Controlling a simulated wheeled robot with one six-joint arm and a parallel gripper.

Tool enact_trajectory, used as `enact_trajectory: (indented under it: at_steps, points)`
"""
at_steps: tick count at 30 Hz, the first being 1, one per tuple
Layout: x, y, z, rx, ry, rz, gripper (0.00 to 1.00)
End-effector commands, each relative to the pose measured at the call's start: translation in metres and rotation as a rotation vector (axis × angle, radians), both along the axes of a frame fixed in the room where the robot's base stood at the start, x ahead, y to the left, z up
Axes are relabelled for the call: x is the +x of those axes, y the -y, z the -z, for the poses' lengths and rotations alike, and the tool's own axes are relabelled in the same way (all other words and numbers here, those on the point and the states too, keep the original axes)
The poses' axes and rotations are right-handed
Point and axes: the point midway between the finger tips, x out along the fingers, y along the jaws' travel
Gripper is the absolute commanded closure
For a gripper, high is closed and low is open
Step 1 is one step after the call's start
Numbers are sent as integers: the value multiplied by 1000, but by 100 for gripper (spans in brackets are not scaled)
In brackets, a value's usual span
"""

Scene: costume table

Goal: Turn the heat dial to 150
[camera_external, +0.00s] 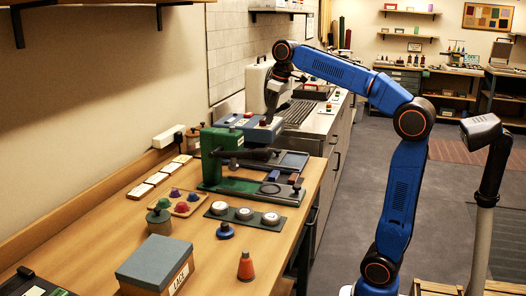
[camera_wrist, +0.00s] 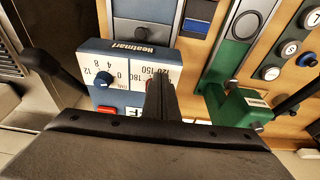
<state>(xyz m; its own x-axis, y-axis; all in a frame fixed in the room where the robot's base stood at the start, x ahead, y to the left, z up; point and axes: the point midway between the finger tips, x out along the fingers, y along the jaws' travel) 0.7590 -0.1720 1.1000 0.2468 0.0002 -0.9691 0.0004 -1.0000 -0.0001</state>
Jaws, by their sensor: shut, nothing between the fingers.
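The blue-grey heat control box (camera_wrist: 118,48) has two white panels in the wrist view. The right panel is the heat scale (camera_wrist: 156,72), marked 120, 150 and 180. My gripper (camera_wrist: 160,82) is shut and empty, its dark fingertips over the lower part of this scale. The heat dial is hidden behind the fingers, so its setting and any contact cannot be told. The left panel has a small blue dial (camera_wrist: 105,79) with 12, 8 and 4 around it. In the external view the box (camera_external: 251,126) sits beyond the green press, with my gripper (camera_external: 268,115) by it.
A green press (camera_wrist: 238,105) stands close to the right of the box in the wrist view, and nearer in the external view (camera_external: 226,165). A red button (camera_wrist: 106,110) is below the blue dial. Round lettered pieces (camera_wrist: 271,73) lie farther right.

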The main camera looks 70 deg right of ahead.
Motion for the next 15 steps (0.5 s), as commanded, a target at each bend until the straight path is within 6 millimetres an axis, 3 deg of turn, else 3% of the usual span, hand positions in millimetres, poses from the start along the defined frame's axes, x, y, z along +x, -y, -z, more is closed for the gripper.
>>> enact_trajectory:
  at_steps: [15]
  points:
    - [0, 5, 0, -1, 1, 1, 100]
